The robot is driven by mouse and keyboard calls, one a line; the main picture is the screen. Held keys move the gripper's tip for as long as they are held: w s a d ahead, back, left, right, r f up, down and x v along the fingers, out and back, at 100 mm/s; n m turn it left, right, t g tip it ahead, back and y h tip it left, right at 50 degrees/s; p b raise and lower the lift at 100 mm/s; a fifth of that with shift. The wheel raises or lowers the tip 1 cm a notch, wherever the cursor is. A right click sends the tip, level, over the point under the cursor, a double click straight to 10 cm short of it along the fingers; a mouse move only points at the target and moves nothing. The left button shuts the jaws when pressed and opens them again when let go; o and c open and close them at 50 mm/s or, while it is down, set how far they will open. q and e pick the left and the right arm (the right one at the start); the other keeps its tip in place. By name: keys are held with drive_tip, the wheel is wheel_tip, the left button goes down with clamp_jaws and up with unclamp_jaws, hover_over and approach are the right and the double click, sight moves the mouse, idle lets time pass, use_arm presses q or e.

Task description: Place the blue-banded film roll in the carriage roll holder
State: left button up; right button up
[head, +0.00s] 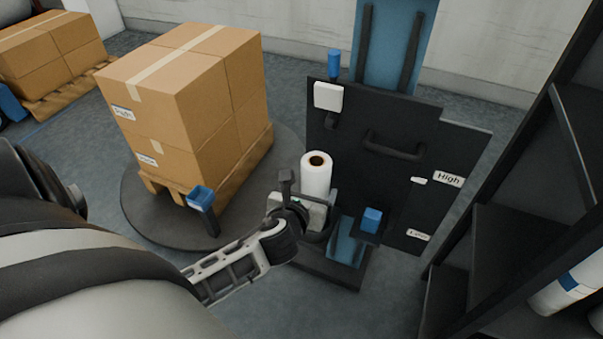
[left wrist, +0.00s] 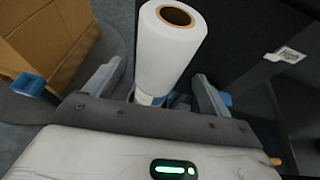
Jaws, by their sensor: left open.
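A white film roll (head: 316,172) with a brown core stands upright at the low carriage (head: 345,245) of the dark wrapping machine. It also shows in the left wrist view (left wrist: 168,50), where a little blue shows near its lower end; whether that is a band on it I cannot tell. My left gripper (head: 305,205) is open at the roll's lower part, with one finger on each side in the left wrist view (left wrist: 158,76). The roll's foot and the holder under it are hidden. Another white roll with a blue band (head: 570,283) lies on the right shelf. My right gripper is not in view.
A pallet of cardboard boxes (head: 190,95) stands on the round turntable (head: 150,222) to the left. The machine's dark panel (head: 385,115) with a handle is right behind the roll. A dark shelf rack (head: 500,245) stands at right. A blue-topped post (head: 203,205) is near the pallet.

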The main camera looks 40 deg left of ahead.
use_arm(q)
drive_tip(key=s+d+r+n+h, duration=0.1)
drive_tip(key=s+d+n, duration=0.3)
drive_tip(key=n, duration=0.6)
drive_tip(key=s+d+r+n+h, duration=0.1)
drive_tip(key=s+d+n+h, duration=0.3)
drive_tip(key=n, duration=0.6)
drive_tip(key=s+d+r+n+g+h, duration=0.1)
drive_tip(key=s+d+n, duration=0.4)
drive_tip(key=n, duration=0.5)
drive_tip(key=shift+s+d+r+h+p, duration=0.35)
drive_tip(key=shift+d+r+h+p, duration=0.1)
drive_tip(key=shift+d+h, duration=0.65)
